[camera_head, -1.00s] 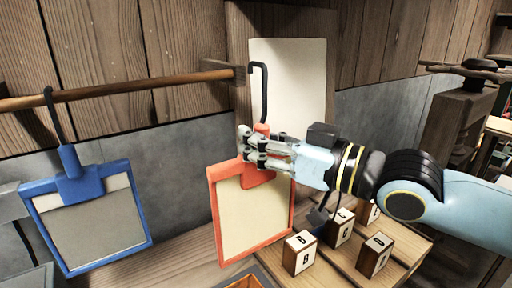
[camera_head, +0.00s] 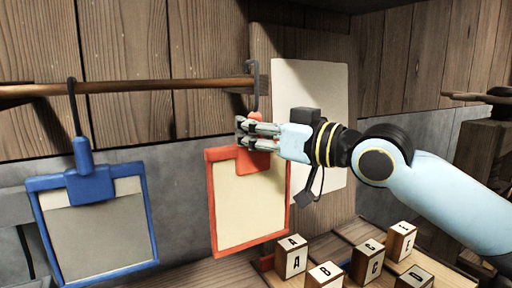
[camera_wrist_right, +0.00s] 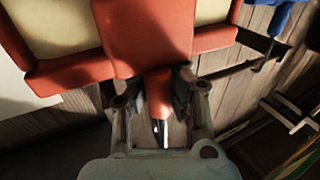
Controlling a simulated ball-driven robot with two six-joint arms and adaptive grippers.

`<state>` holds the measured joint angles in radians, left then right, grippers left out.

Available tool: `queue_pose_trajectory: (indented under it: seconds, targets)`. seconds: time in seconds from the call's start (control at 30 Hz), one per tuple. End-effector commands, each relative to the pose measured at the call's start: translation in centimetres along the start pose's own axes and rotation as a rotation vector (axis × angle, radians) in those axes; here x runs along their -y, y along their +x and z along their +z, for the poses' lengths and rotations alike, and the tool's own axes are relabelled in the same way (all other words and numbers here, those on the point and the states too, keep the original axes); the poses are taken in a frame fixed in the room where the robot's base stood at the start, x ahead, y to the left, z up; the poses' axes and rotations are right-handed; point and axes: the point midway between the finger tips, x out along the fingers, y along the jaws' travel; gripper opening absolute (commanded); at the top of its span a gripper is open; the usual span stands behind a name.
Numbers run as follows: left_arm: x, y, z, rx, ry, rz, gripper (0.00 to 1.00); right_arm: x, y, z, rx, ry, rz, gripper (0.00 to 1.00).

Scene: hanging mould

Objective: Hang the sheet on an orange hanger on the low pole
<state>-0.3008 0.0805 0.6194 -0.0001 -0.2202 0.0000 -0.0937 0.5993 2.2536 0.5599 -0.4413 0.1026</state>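The orange hanger (camera_head: 212,210) is an orange frame holding a cream sheet (camera_head: 248,205), hanging nearly upright. My right gripper (camera_head: 243,133) is shut on its neck, just under the dark hook (camera_head: 257,95). In the right wrist view the orange neck (camera_wrist_right: 158,88) sits between the fingers (camera_wrist_right: 160,105). The wooden pole (camera_head: 150,87) runs across the left of the head view. The hook top is at the pole's right end, by the bracket; I cannot tell whether it is over the pole or in front of it. My left gripper is not in view.
A blue hanger (camera_head: 90,187) with a grey sheet hangs on the pole to the left. A pale sheet (camera_head: 310,110) is on the wall board behind my gripper. Several lettered blocks (camera_head: 292,256) stand on the table at lower right. The pole between the hangers is clear.

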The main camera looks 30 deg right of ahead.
Motion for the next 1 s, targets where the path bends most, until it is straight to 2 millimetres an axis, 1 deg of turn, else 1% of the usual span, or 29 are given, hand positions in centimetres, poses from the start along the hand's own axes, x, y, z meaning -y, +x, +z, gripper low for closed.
queue_pose_trajectory:
  seconds: [0.03, 0.2, 0.67, 0.7, 0.8, 1.0]
  targets:
    - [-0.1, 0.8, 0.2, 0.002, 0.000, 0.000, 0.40, -0.2, 0.4, 0.2, -0.004, -0.001, 0.001, 0.00]
    - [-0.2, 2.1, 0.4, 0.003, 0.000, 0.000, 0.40, -0.7, 1.8, 0.2, -0.004, 0.001, -0.002, 0.00]
    - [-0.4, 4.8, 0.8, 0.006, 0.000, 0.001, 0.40, -2.3, 5.4, 0.2, -0.004, 0.001, -0.001, 0.00]
    - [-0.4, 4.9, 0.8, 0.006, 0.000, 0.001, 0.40, -2.3, 5.3, 0.6, 0.000, 0.001, -0.002, 0.00]
    - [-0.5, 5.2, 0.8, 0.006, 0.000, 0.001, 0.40, -2.3, 5.2, 1.1, 0.000, 0.000, -0.002, 0.00]
    - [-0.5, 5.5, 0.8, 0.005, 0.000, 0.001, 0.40, -2.3, 5.2, 1.6, -0.001, 0.000, -0.002, 0.00]
